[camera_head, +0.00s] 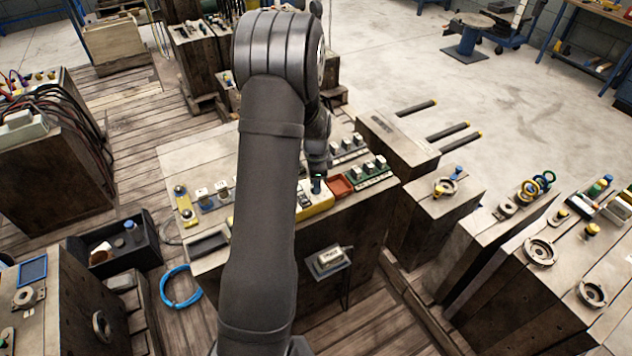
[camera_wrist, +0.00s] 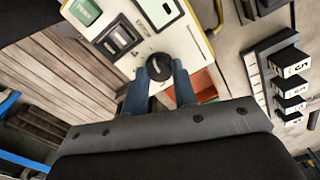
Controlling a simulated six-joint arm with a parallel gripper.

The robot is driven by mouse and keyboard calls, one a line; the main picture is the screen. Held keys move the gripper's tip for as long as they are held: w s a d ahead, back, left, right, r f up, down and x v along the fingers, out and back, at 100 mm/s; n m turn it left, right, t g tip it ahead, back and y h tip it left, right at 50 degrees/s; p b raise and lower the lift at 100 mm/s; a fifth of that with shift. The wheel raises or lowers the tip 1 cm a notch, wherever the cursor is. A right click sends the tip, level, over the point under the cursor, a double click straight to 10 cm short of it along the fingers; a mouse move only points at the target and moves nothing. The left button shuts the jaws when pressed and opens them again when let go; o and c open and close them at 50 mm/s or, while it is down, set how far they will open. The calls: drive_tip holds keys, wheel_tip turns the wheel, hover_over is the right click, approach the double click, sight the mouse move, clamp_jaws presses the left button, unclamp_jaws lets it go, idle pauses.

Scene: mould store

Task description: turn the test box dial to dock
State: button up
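The test box (camera_head: 318,205) is a cream box with yellow edges on the middle bench. In the wrist view its pale face (camera_wrist: 130,10) carries a black round dial (camera_wrist: 160,69). Small lettering by the dial is too small to read. My gripper (camera_head: 316,186) points down at the box. In the wrist view my gripper's blue fingers (camera_wrist: 161,70) stand apart, one on each side of the dial. I cannot tell whether they press on it. The dial's pointer direction is unclear.
An orange-red tray (camera_head: 340,185) sits right beside the box. Rows of switch blocks (camera_head: 369,172) stand behind and right; they also show in the wrist view (camera_wrist: 290,86). A dark tray (camera_head: 209,243) lies at the bench's left. A small device (camera_head: 329,257) sits on a lower shelf.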

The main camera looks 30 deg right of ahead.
drive_tip(key=o, duration=0.4)
drive_tip(key=shift+r, duration=0.1)
wheel_tip(320, 180, up, 17)
drive_tip(key=shift+r, duration=0.15)
idle(0.6)
wheel_tip(320, 180, down, 18)
drive_tip(key=shift+r, duration=0.25)
idle(0.3)
drive_tip(key=shift+r, duration=0.1)
